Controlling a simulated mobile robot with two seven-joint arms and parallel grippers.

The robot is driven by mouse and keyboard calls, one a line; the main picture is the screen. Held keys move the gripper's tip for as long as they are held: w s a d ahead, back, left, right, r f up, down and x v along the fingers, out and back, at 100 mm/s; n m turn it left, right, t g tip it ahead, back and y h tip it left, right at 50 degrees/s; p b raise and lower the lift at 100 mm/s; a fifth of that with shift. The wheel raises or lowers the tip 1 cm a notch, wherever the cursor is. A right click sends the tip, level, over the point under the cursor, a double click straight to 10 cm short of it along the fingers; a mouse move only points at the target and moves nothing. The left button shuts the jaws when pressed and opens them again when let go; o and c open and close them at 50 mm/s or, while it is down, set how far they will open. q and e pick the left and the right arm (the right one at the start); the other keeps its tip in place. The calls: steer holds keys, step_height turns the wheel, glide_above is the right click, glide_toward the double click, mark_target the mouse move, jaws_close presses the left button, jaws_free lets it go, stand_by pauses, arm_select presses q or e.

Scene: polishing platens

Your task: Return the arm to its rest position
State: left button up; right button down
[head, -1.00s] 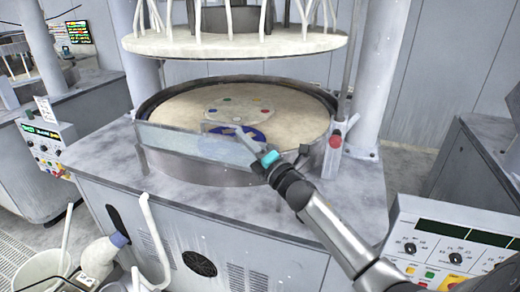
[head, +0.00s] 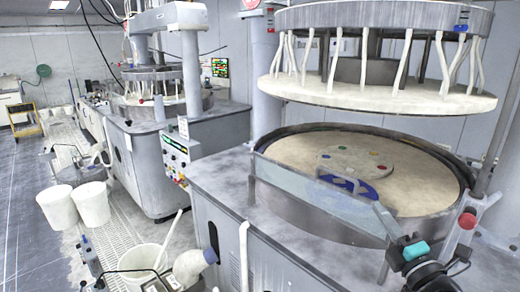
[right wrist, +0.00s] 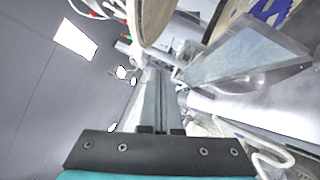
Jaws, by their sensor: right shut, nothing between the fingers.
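My right gripper (head: 382,214) is low at the right in the head view, with its teal-marked wrist below it. It is shut and empty, at the front right of the polishing machine's rim, apart from the blue piece. In the right wrist view its closed fingers (right wrist: 158,85) point up the picture with nothing between them. The round beige platen (head: 415,185) carries a central disc (head: 352,160) with coloured dots. A blue toothed piece (head: 352,188) lies at its front edge, partly seen through the clear guard (head: 310,195). My left gripper is not in view.
The raised upper plate (head: 380,95) hangs above the platen. A red knob (head: 467,220) stands on the rim at right. White buckets (head: 60,207) and a bottle (head: 190,267) are at left. A second machine (head: 165,130) stands behind.

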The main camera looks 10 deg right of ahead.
steer(key=s+a+f+m+g+h, duration=0.4)
steer(key=s+f+m+g, duration=0.5)
steer(key=f+m, duration=0.55)
steer(key=s+a+f+m+g+y, duration=0.1)
steer(key=s+a+f+m+g, duration=0.25)
steer(key=s+a, duration=0.45)
steer(key=s+a+f+m+g+y, duration=0.25)
steer(key=s+f+g, duration=0.2)
steer(key=s, duration=0.65)
step_height(320, 180, down, 29)
steer(key=s+g+b, duration=0.1)
steer(key=s+b, duration=0.1)
steer(key=b, duration=0.6)
steer(key=s+d+f+b, duration=0.1)
steer(key=s+f+b, duration=0.3)
steer(key=s+f, duration=0.3)
steer(key=s+d+f+g+b, duration=0.1)
steer(key=s+f+b, duration=0.3)
steer(key=f, duration=1.2)
steer(key=s+h, duration=0.1)
steer(key=s, duration=0.3)
steer(key=shift+s+d+f+n+b, duration=0.15)
steer(key=shift+s+n+b, duration=0.05)
steer(key=shift+n+b, duration=0.2)
